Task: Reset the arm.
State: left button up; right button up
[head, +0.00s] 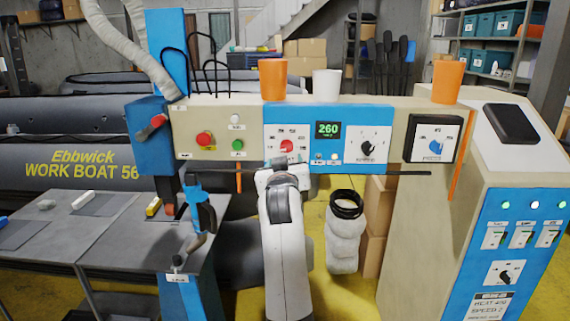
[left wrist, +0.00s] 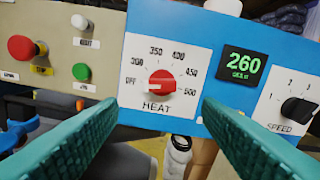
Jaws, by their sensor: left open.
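My left gripper (head: 284,163) is in front of the panel just below the red HEAT knob (head: 287,146). In the left wrist view its teal fingers (left wrist: 160,106) are open and empty, spread either side of and below the HEAT knob (left wrist: 162,83). The display (left wrist: 241,65) reads 260. Left of the dial are a red button (left wrist: 22,48), a small white button (left wrist: 79,22) and a green button (left wrist: 81,72); they also show in the head view as red (head: 204,139), white (head: 235,118) and green (head: 237,145). My right gripper is not seen.
A blue machine head (head: 148,150) with a red-tipped lever stands left of the panel. An orange cup (head: 272,79), a white cup (head: 326,83) and another orange cup (head: 447,81) stand on top. A grey table (head: 60,235) is at left. A side cabinet (head: 515,235) stands at right.

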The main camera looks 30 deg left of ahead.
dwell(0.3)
